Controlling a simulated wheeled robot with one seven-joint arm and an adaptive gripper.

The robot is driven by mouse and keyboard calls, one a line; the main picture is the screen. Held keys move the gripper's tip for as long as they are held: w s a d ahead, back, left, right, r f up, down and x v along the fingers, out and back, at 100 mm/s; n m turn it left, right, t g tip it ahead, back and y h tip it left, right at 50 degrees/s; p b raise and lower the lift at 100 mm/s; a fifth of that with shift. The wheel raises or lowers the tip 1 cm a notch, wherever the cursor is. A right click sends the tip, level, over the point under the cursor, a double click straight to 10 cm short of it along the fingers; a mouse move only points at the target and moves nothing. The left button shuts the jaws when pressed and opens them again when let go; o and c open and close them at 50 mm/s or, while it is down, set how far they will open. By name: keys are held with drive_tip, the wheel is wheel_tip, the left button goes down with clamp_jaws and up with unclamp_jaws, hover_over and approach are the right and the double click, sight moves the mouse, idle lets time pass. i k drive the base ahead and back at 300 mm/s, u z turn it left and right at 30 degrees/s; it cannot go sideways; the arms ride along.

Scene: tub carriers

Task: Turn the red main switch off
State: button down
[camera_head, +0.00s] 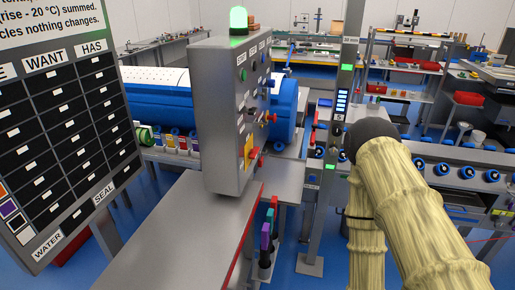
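The red main switch (252,158) sits low on the front face of a grey control cabinet (220,125), over a yellow plate (248,144). The face is seen at a steep angle, and the switch's exact setting is too small to tell. A green lamp (238,20) glows on top of the cabinet. My arm, in a cream sleeve with a dark rounded joint, fills the right side of the view, apart from the cabinet. My gripper does not show, and nothing visible touches the switch.
A grey bench top (180,225) with a red edge lies below the cabinet. A grey post (335,130) stands between cabinet and arm. A dark board (65,130) blocks the left. A blue machine (160,95) is behind. Coloured handles (267,230) stand beside the bench.

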sight(253, 153)
drive_tip(key=u, duration=0.05)
drive_tip(key=k, duration=0.4)
drive_tip(key=z, duration=0.5)
drive_tip(key=i, duration=1.25)
drive_tip(key=u, duration=0.7)
